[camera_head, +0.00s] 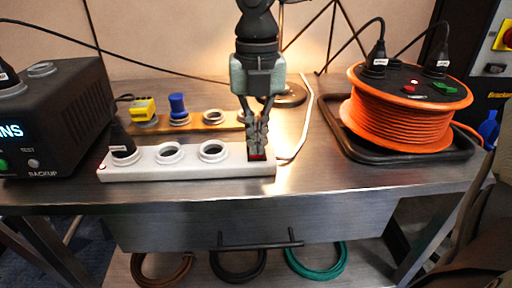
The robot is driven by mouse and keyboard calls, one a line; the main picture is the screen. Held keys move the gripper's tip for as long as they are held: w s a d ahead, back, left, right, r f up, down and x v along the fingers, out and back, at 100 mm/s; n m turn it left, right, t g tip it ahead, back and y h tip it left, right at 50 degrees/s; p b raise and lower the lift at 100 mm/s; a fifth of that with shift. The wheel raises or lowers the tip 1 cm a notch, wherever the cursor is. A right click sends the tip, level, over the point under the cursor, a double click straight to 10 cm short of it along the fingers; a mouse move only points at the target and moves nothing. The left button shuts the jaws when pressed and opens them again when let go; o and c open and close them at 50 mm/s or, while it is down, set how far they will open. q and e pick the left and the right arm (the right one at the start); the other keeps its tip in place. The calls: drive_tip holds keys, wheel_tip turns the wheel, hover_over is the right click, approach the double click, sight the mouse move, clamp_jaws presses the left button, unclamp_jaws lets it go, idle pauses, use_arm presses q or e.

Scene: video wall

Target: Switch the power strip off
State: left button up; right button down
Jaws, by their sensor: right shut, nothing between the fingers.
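My left gripper is not in view.
Behind the strip is a wooden strip (214,117) with yellow and blue plugs. A black power box (55,118) stands left. An orange cable reel (400,120) sits in a black tray (350,148) at right. A white cord runs right of the gripper. The front table edge is clear.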

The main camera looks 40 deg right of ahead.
drive_tip(key=shift+r+p, duration=1.45)
drive_tip(key=shift+r, duration=1.95)
